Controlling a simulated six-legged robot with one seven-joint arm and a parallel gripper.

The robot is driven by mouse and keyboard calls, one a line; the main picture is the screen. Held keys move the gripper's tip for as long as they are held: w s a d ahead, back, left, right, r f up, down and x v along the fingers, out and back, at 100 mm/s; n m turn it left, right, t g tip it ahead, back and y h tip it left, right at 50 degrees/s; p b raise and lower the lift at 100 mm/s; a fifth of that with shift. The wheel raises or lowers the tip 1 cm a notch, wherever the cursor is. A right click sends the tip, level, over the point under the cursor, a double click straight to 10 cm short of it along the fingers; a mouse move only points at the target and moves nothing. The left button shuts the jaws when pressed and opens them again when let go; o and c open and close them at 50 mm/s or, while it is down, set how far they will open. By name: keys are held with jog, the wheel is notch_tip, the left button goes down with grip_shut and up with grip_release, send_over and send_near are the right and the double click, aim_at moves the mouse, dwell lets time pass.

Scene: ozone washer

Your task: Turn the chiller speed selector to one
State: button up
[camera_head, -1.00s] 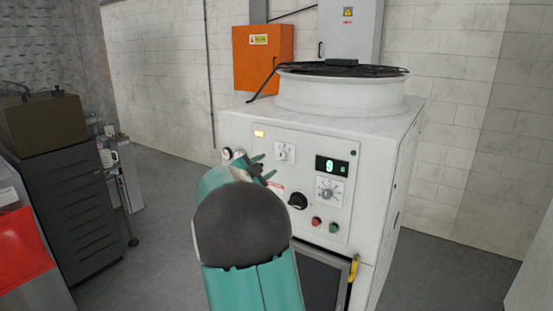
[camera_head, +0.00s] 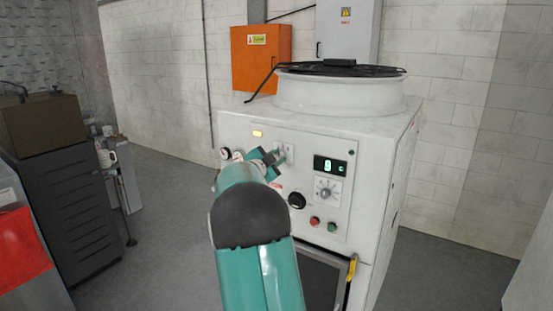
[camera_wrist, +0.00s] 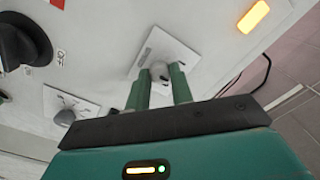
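The white chiller cabinet (camera_head: 385,165) has a control panel on its front. A selector plate (camera_head: 290,150) sits at the panel's upper left, partly hidden by my gripper (camera_head: 272,160). In the wrist view, the selector plate (camera_wrist: 182,56) carries a small grey knob (camera_wrist: 159,70). My gripper (camera_wrist: 160,80) has its two green fingers apart, one on each side of this knob. I cannot tell whether they touch it. The knob's pointer direction and the plate's markings are too small to read.
A round scale dial (camera_head: 328,192), a lit green display (camera_head: 329,166), a black knob (camera_head: 297,200) and red (camera_head: 315,222) and green (camera_head: 333,227) buttons share the panel. An orange lamp (camera_head: 257,134) is lit above left.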

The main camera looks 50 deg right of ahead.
grip_shut()
jog(key=shift+n, duration=0.3)
jog(key=n, duration=0.2)
jog(key=shift+n, duration=0.3)
jog(key=n, duration=0.5)
jog(key=shift+n, duration=0.3)
jog(key=o, duration=0.9)
grip_release()
jog(key=shift+a, duration=0.15)
jog(key=a, duration=0.4)
jog(key=s+a, duration=0.1)
jog(key=a, duration=0.8)
jog(key=shift+s+a, duration=0.15)
jog(key=shift+a, duration=0.1)
